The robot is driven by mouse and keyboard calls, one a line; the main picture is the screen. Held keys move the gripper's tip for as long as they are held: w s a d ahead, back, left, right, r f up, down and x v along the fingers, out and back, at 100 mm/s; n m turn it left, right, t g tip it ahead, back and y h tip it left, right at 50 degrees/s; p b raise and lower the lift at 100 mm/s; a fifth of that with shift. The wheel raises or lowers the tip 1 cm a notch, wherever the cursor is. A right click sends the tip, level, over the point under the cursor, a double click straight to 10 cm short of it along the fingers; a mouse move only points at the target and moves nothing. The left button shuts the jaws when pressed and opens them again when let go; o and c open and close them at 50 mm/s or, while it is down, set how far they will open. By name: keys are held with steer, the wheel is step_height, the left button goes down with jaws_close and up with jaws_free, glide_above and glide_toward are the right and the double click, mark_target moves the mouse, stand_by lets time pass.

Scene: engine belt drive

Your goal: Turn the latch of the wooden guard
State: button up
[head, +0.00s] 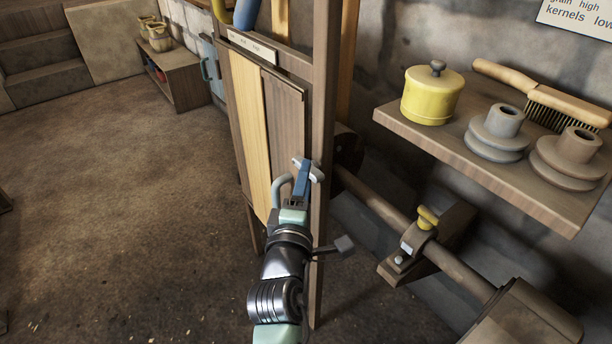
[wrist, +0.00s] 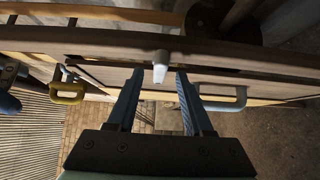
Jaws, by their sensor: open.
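The wooden guard (head: 285,125) is an upright panel of light and dark boards in a wooden frame. Its latch (head: 316,172) is a small whitish piece on the frame's right post, partly hidden by my gripper (head: 303,180). In the wrist view the latch (wrist: 160,66) lies between the tips of my gripper (wrist: 159,80), which is open. A gap shows on both sides of the latch; contact cannot be told.
A shaft (head: 375,198) with a yellow-knobbed bearing block (head: 428,218) runs right of the guard. A wooden shelf (head: 450,150) holds a yellow pot (head: 432,97), a brush (head: 545,98) and pulleys (head: 497,132). The floor (head: 120,210) at left is clear.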

steer(key=shift+w+d, duration=0.1)
steer(key=shift+w, duration=0.75)
jaws_close()
